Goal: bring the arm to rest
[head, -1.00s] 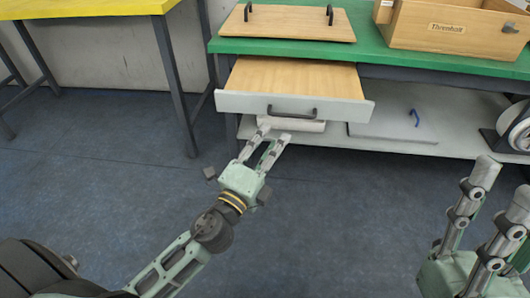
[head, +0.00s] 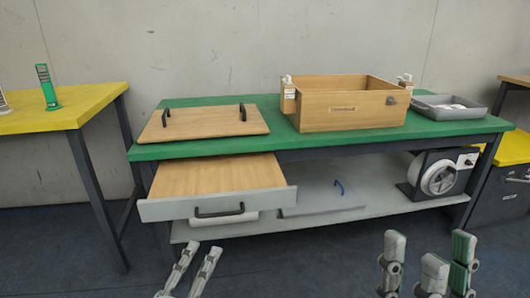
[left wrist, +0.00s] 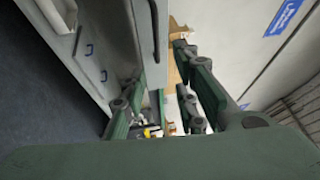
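My left gripper (head: 189,272) shows at the bottom edge of the head view, with its two fingers apart and nothing between them. It is below the front of a pulled-out drawer (head: 213,190) in the picture and looks clear of the drawer's black handle (head: 219,211). In the left wrist view the left gripper's fingers (left wrist: 160,105) also stand apart and empty. My right gripper (head: 425,265) is at the lower right of the head view, its fingers spread and holding nothing visible. Both arms behind the grippers are out of the head view.
The green-topped bench (head: 270,147) carries a handled wooden board (head: 205,122), a wooden box (head: 350,105) and a grey tray (head: 450,107). Its lower shelf (head: 330,213) holds a reel device (head: 440,175). A yellow table (head: 60,108) stands left. Floor between them is open.

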